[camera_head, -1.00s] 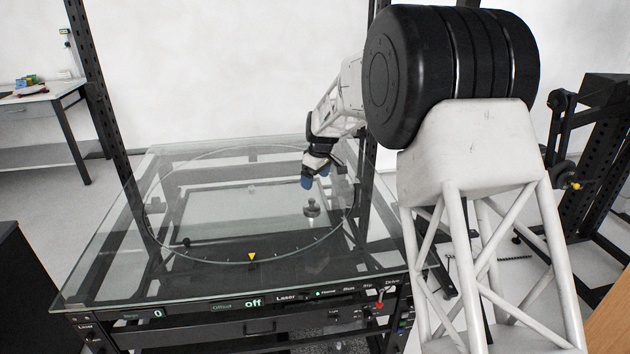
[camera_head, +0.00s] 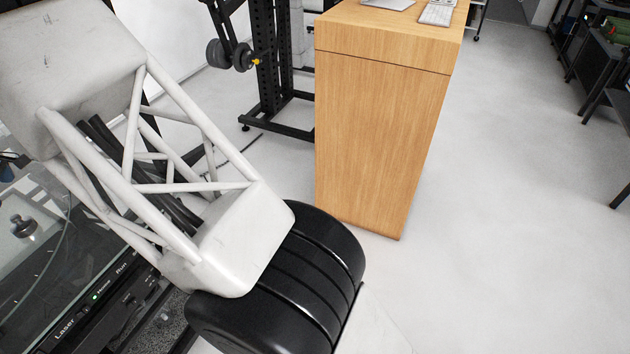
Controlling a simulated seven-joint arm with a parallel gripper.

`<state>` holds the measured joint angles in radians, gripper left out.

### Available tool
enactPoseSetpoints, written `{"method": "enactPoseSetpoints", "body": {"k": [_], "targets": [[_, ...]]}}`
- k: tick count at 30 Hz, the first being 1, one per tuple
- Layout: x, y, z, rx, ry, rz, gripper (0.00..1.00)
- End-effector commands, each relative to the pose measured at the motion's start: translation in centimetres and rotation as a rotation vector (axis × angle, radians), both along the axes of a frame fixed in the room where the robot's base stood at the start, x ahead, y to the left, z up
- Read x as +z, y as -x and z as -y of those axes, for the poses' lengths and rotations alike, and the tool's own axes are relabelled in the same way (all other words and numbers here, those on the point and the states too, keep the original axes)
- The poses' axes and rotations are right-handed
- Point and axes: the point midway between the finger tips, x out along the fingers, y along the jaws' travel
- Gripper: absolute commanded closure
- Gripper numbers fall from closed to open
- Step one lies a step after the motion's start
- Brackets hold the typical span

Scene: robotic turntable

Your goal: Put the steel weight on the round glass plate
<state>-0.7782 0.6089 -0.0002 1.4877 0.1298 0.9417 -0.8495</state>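The steel weight (camera_head: 22,227), a small grey knobbed piece, stands upright at the left edge of the picture. It appears to stand on the round glass plate (camera_head: 45,262), inside its curved rim line, though the clear glass makes the exact height hard to judge. My gripper (camera_head: 6,172) is only just in view at the left edge, as a bit of blue fingertip above and to the left of the weight. It looks apart from the weight. The rest of the gripper is cut off, so its opening cannot be seen.
The turntable's front panel (camera_head: 100,296), with its Laser label, runs along the lower left. My white lattice arm covers much of the left. A wooden cabinet (camera_head: 375,135) stands in the middle, with a black rack (camera_head: 268,70) behind it. Open floor lies at the right.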

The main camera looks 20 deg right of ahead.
Motion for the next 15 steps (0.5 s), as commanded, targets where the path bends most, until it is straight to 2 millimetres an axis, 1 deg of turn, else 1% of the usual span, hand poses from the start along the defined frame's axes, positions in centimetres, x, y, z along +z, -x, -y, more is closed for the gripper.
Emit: {"method": "enactPoseSetpoints", "body": {"k": [5,8,15], "targets": [[2.0,-0.5,3.2,-0.049,-0.002,0.004,0.10],[3.6,-0.8,5.9,-0.093,-0.002,0.005,0.10],[7.7,-0.9,14.0,-0.221,-0.004,0.008,0.10]]}}
